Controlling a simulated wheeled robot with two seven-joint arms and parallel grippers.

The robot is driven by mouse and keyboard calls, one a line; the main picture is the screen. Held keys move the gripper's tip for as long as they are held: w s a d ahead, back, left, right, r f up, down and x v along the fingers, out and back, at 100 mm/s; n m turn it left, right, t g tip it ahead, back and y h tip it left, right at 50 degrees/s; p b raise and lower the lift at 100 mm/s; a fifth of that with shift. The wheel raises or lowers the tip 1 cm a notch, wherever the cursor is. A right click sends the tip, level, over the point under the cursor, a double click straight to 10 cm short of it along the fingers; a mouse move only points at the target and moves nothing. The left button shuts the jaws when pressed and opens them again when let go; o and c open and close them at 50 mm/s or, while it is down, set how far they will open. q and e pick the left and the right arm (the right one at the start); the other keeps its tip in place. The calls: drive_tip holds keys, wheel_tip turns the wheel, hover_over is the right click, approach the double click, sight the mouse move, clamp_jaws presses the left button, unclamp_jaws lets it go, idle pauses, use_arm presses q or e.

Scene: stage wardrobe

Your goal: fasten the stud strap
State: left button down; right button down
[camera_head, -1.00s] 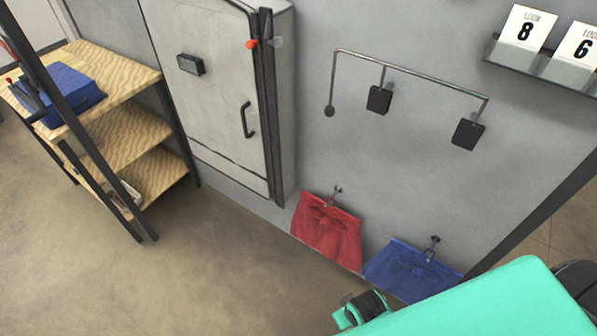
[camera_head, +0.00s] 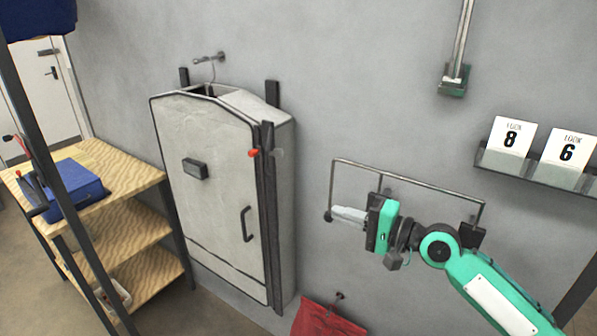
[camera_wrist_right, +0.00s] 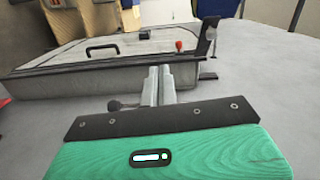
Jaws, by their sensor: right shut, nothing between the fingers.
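A grey garment bag (camera_head: 215,165) hangs upright on the wall; it also fills the upper part of the wrist view (camera_wrist_right: 120,55). A red knob (camera_head: 253,153), seemingly the stud, is at its right front edge, also in the wrist view (camera_wrist_right: 180,46). My left gripper is out of view.
A wire rail (camera_head: 410,180) with dark pads is on the wall behind my right arm. A shelf with number cards (camera_head: 510,135) is at right. A wooden shelf unit (camera_head: 115,170) with a blue box (camera_head: 75,188) stands left. A red garment (camera_head: 325,318) hangs below.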

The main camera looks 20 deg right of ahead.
drive_tip(key=w+d+r+m+t, duration=0.2)
drive_tip(key=d+r+m, duration=0.1)
drive_tip(key=r, duration=0.4)
drive_tip(key=w+a+r+p, duration=0.2)
drive_tip(key=w+a+p, duration=0.6)
drive_tip(key=a+p, duration=0.1)
drive_tip(key=shift+a+r+y, duration=0.15)
drive_tip(key=shift+a+y, duration=0.25)
drive_tip(key=shift+a, duration=0.15)
drive_tip(key=shift+s+d, duration=0.1)
